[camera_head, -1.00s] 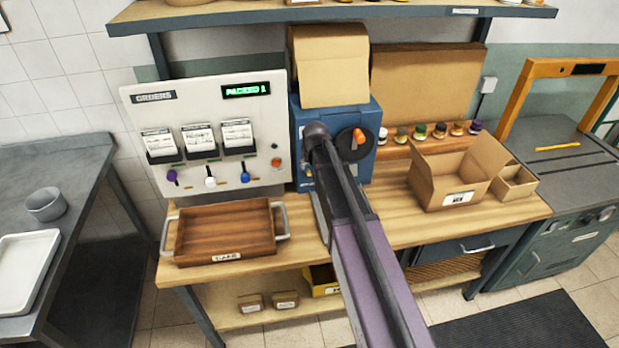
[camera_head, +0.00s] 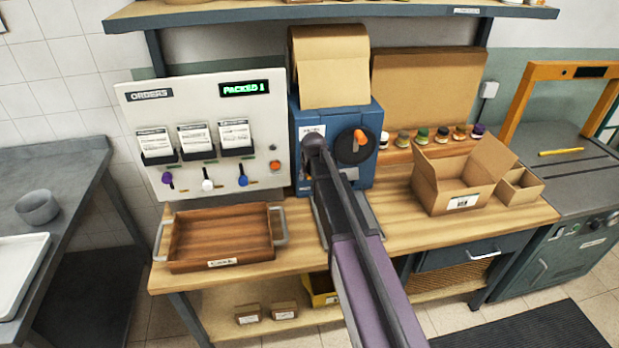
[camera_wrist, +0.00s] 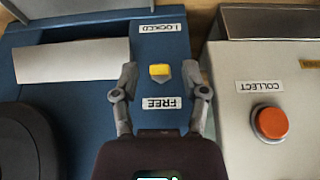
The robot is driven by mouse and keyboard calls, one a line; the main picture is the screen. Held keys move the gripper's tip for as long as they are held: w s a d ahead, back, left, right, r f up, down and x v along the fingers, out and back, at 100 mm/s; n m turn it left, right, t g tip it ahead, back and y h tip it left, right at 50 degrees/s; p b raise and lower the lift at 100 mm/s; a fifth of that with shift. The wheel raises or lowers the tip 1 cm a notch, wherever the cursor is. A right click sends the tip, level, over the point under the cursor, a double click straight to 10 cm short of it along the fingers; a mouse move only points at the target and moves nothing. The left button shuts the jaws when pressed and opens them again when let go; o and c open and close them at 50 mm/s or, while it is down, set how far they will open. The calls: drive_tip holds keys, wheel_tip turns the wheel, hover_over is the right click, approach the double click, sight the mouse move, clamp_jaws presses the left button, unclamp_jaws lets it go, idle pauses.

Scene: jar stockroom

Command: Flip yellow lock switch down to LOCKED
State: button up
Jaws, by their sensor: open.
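The yellow lock switch (camera_wrist: 159,71) shows in the wrist view on the face of the blue machine (camera_wrist: 70,75). The picture is upside down there: the LOCKED label (camera_wrist: 161,27) is above the switch and the FREE label (camera_wrist: 161,103) below it. The switch sits between the two labels, nearer FREE. My gripper (camera_wrist: 160,78) is open, one finger on each side of the switch, with visible gaps and nothing held. In the head view the blue machine (camera_head: 302,108) stands at the back of the bench, and my arm hides the switch.
A black wheel with an orange knob (camera_head: 358,138) is on the machine's front. The white orders panel with the orange COLLECT button (camera_wrist: 271,123) is close beside the machine. A wooden tray (camera_head: 222,264) and an open cardboard box (camera_head: 425,190) stand on the bench.

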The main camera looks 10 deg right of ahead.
clamp_jaws()
